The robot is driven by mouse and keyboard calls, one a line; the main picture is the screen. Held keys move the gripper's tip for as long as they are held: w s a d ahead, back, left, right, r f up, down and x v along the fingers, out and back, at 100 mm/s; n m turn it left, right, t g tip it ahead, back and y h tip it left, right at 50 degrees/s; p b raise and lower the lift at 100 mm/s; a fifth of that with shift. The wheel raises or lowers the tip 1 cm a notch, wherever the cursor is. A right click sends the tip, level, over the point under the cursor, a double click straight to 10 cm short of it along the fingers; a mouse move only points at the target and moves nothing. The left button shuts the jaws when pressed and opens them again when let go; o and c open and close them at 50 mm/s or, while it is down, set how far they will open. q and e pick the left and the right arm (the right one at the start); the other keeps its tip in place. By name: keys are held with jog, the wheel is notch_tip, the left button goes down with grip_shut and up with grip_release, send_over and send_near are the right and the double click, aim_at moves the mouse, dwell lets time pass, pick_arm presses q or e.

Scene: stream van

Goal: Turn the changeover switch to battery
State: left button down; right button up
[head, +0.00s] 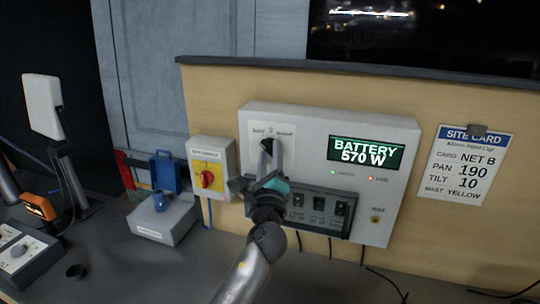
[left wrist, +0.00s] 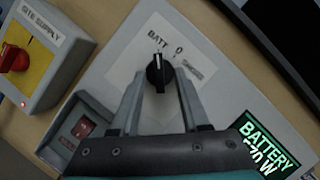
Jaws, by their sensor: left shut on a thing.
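The changeover switch is a black knob (head: 266,146) on a white label plate at the upper left of the grey power panel (head: 390,140). In the left wrist view the knob (left wrist: 158,73) sits between my finger ends, below the words BATT and 0 and left of a third, unclear label. My left gripper (head: 268,160) is shut on the knob; its fingers (left wrist: 157,90) reach it from below in the wrist view. The panel's display (head: 365,152) reads BATTERY 570 W. My right gripper is not in view.
A yellow SITE SUPPLY box with a red rotary switch (head: 206,179) is just left of the panel. Several black switches (head: 319,203) are under my gripper's right side. A blue-handled grey box (head: 160,222) stands on the desk; a site card (head: 464,168) hangs right.

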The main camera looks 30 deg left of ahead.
pick_arm(q)
jog(key=shift+c, duration=2)
grip_release()
jog(key=shift+s, duration=0.1)
jog(key=b+v, duration=0.3)
jog(key=v, duration=1.2)
jog(key=shift+b, duration=0.35)
jog(key=shift+d+f, duration=0.1)
